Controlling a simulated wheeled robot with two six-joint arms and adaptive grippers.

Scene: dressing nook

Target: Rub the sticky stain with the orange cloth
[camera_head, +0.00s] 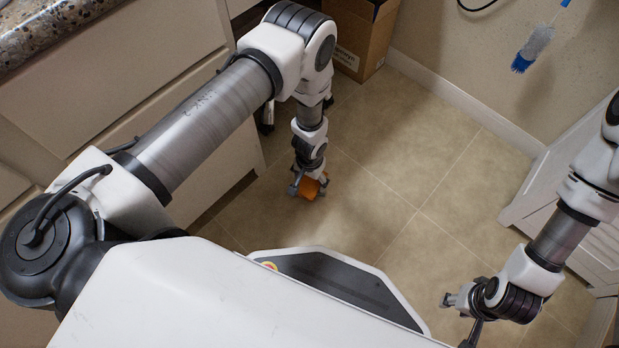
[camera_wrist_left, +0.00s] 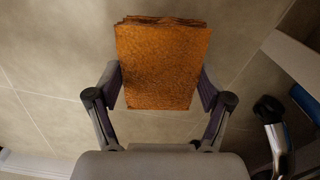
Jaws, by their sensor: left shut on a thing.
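The orange cloth (camera_head: 309,188) is a folded, rough-textured pad low over the tiled floor in the head view. My left gripper (camera_head: 308,190) points down and is shut on it. In the left wrist view the cloth (camera_wrist_left: 160,65) sits between the two fingers of my left gripper (camera_wrist_left: 160,88), one finger on each side. I cannot tell whether the cloth touches the floor. My right gripper (camera_head: 447,300) is at the lower right, apart from the cloth; its jaw opening is too small to tell. I see no stain; it may be hidden under the cloth.
Beige floor tiles (camera_head: 395,205) are clear right of the cloth. A cardboard box (camera_head: 363,38) stands at the back. Drawers (camera_head: 130,95) under a stone counter (camera_head: 50,28) line the left. A blue-and-white brush (camera_head: 533,46) hangs at the wall. A white cabinet (camera_head: 560,165) stands right.

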